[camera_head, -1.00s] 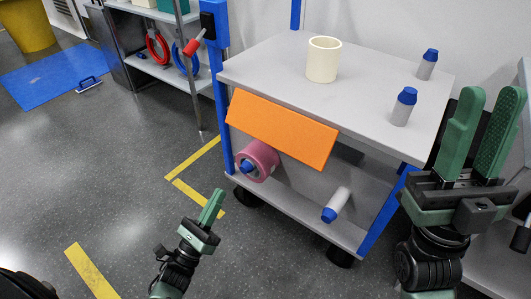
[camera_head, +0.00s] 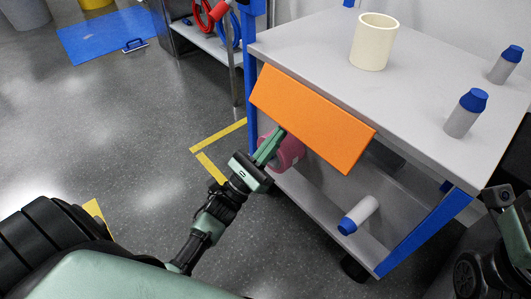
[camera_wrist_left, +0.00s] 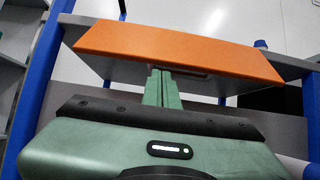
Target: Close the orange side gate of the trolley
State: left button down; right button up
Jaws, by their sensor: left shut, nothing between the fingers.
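The orange side gate (camera_head: 312,118) is a flat panel on the near long side of the trolley, just below the top's edge. It slopes outward from the trolley (camera_head: 425,85). My left gripper (camera_head: 272,143) is shut and empty, with its fingertips just under the gate's lower edge, left of its middle. In the left wrist view the shut fingers (camera_wrist_left: 162,86) point up toward the underside of the orange gate (camera_wrist_left: 185,48). I cannot tell whether they touch it. Only part of my right arm shows at the right edge; its fingers are out of frame.
A cream cup (camera_head: 374,42) and blue-capped bottles (camera_head: 465,113) stand on the trolley top. A pink roll (camera_head: 290,152) and a lying bottle (camera_head: 358,215) are on the lower shelf. A shelving unit stands behind left. The floor at left is open.

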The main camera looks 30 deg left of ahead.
pick_arm(q)
jog(key=shift+x, duration=0.95)
